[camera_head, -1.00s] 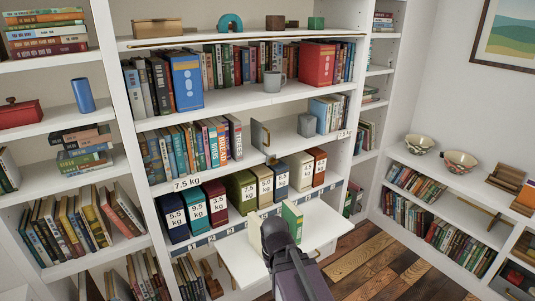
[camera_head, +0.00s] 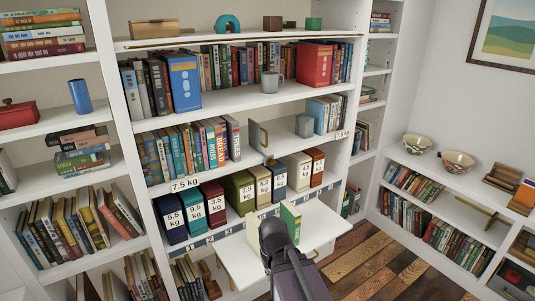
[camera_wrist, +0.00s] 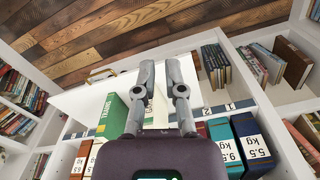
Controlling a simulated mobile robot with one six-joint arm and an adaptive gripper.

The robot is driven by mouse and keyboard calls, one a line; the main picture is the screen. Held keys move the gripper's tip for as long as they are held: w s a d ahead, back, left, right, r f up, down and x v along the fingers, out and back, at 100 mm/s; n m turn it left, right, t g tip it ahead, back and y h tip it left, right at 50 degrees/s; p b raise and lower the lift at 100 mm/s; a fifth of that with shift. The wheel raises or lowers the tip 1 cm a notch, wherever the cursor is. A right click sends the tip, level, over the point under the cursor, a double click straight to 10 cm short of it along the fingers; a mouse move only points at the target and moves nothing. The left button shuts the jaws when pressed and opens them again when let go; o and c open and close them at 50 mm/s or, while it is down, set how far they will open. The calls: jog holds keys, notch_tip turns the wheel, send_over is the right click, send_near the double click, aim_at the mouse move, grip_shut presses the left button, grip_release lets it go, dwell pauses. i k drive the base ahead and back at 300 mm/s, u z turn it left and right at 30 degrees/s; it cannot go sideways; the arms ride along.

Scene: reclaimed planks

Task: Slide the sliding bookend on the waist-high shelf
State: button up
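The sliding bookend (camera_head: 257,137) is an upright grey panel with a brass-coloured edge. It stands on the waist-high shelf (camera_head: 247,163), right of a row of books (camera_head: 195,148) with a small gap between. My gripper (camera_head: 272,235) is seen from behind, lower and nearer than the bookend, over a white pull-out board (camera_head: 320,232). In the wrist view my gripper's two grey fingers (camera_wrist: 159,65) are parted by a narrow gap. The bookend is not recognisable in the wrist view.
A grey pot (camera_head: 305,126) stands right of the bookend, before more books (camera_head: 327,113). The shelf below holds a row of weight-labelled binders (camera_head: 240,190). A grey mug (camera_head: 271,82) stands on the shelf above. The plank floor (camera_head: 360,260) is clear at the right.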

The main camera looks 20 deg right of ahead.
aim_at(255, 129)
jog(key=k, duration=1.35)
jog(key=z, duration=0.45)
jog(key=i, duration=1.6)
jog(key=u, duration=0.45)
